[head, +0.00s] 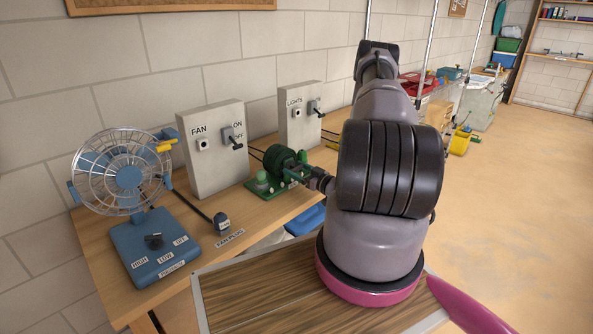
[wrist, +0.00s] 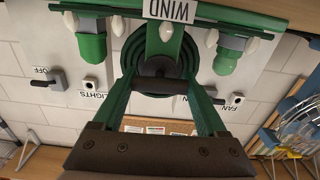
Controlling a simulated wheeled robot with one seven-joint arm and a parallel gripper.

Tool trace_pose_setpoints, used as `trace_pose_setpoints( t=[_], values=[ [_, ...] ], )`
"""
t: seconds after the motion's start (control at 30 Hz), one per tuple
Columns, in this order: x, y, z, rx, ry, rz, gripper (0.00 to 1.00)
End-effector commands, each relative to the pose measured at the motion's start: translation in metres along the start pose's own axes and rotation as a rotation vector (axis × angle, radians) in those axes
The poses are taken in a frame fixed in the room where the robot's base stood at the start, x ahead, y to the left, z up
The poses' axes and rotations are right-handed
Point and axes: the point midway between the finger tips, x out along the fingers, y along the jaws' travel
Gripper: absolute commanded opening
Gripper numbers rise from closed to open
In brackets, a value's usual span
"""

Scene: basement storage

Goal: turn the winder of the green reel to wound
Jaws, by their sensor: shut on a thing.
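The green reel (head: 280,162) stands on a green base on the wooden bench, below the wall boxes. In the wrist view, which is upside down, the reel (wrist: 145,45) shows as dark green rings behind a green bracket, near a WIND label (wrist: 172,10). Its winder (wrist: 165,88) shows there as a dark bar with a round hub. My gripper (wrist: 161,80) reaches the reel with its two green fingers and is shut on the winder. In the head view my gripper (head: 300,173) is at the reel's right side, small and partly hidden by my arm.
A blue fan (head: 145,250) stands at the bench's left end, with a dark plug (head: 221,223) on a cord beside it. A FAN switch box (head: 212,150) and a LIGHTS switch box (head: 300,115) stand behind the reel.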

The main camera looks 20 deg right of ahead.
Motion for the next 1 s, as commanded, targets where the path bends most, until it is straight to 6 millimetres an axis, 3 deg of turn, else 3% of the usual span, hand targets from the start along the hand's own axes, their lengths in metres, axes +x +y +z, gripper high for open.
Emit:
trace_pose_setpoints(
  t=[0.6,0.63,0.7,1.0],
  values=[
    [-0.0023,-0.0003,0.0023,0.048,-0.006,0.001,0.20],
    [-0.0023,-0.0002,0.0023,0.048,-0.006,0.001,0.79],
    [-0.0021,-0.0003,0.0021,0.048,-0.006,0.001,1.00],
    [-0.0048,0.0003,0.0011,0.046,-0.003,0.001,1.00]
  ],
)
